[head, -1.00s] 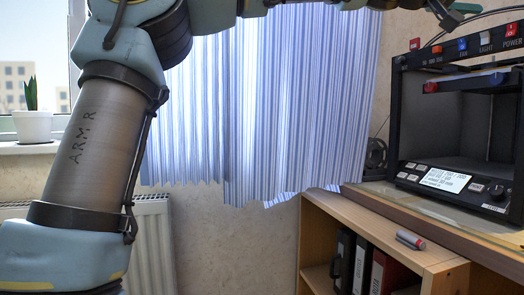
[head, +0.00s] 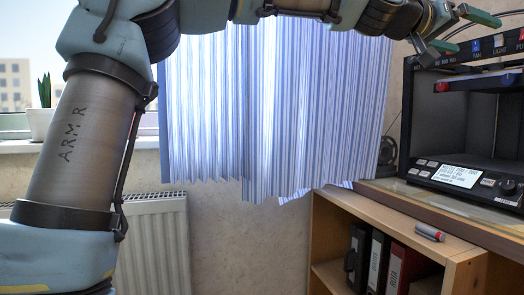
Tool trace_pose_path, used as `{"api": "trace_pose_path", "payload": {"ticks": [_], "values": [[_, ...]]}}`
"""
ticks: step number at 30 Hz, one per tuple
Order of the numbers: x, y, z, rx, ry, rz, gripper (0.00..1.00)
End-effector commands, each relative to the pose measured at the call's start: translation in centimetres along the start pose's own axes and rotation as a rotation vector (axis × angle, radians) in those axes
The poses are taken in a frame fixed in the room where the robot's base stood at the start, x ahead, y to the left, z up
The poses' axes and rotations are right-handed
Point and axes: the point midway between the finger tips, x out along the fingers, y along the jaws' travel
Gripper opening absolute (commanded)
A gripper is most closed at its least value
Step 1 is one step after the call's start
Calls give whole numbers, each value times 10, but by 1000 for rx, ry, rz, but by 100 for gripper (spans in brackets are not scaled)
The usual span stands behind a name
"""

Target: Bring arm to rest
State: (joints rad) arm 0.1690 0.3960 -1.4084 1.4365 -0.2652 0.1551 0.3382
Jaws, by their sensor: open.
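My arm fills the left side and runs along the top edge of the head view. Its lower link, marked "ARM R", rises at the left. The forearm reaches right across the top, in front of the curtain. My gripper (head: 463,32) is at the upper right, with its two green-tipped fingers apart and nothing seen between them. It appears close to the upper left corner of the printer (head: 412,120); I cannot tell the gap in depth.
A striped curtain (head: 270,110) hangs in the middle. A radiator (head: 160,235) and a potted plant on the sill (head: 41,122) are at the left.

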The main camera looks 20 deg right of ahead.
Motion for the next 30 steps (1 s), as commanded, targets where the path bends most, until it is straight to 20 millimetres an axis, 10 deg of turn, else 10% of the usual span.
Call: {"api": "trace_pose_path", "payload": {"ticks": [8, 14, 21, 30], "values": [[-7, -73, 73, 12, -148, -146, 94], [-48, -166, 156, -9, -319, -336, 94], [-152, -272, 251, -100, -519, -598, 94], [-331, -339, 354, -316, -713, -921, 94]]}}
